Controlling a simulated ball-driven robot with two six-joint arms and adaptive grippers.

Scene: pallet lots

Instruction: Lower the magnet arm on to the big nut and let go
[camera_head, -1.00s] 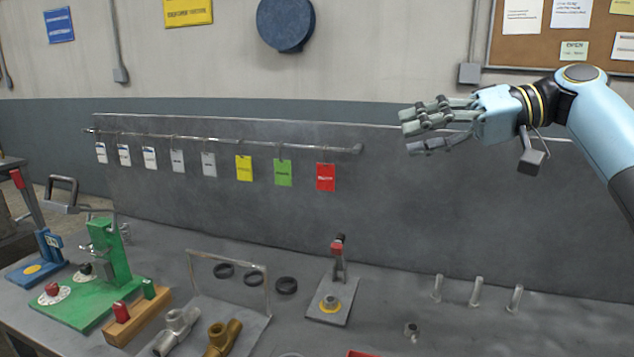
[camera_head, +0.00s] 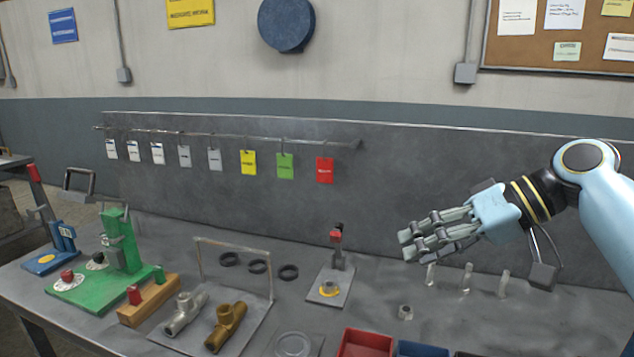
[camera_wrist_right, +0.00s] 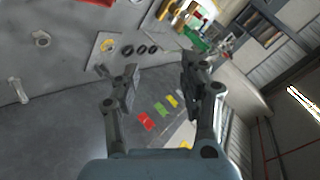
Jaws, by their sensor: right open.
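The magnet arm (camera_head: 337,243), with a red part and a black tip, stands upright at the back of a small grey plate (camera_head: 318,298). A grey nut (camera_head: 329,287) sits on a yellow ring on that plate, in front of the arm's foot; I take it as the big nut. The plate's yellow ring (camera_wrist_right: 107,45) also shows in the right wrist view. My right gripper (camera_head: 405,246) is open and empty, above the bench to the right of the magnet arm and apart from it. It shows in the wrist view too (camera_wrist_right: 158,82). My left gripper is out of view.
Another small nut (camera_head: 405,312) stands on the bench to the right, with upright pegs (camera_head: 466,279) behind it. Black rings (camera_head: 258,267) and a wire frame (camera_head: 272,282) are at the left. A red tray (camera_head: 366,345) is in front. Hanging tags (camera_head: 285,166) line the back panel.

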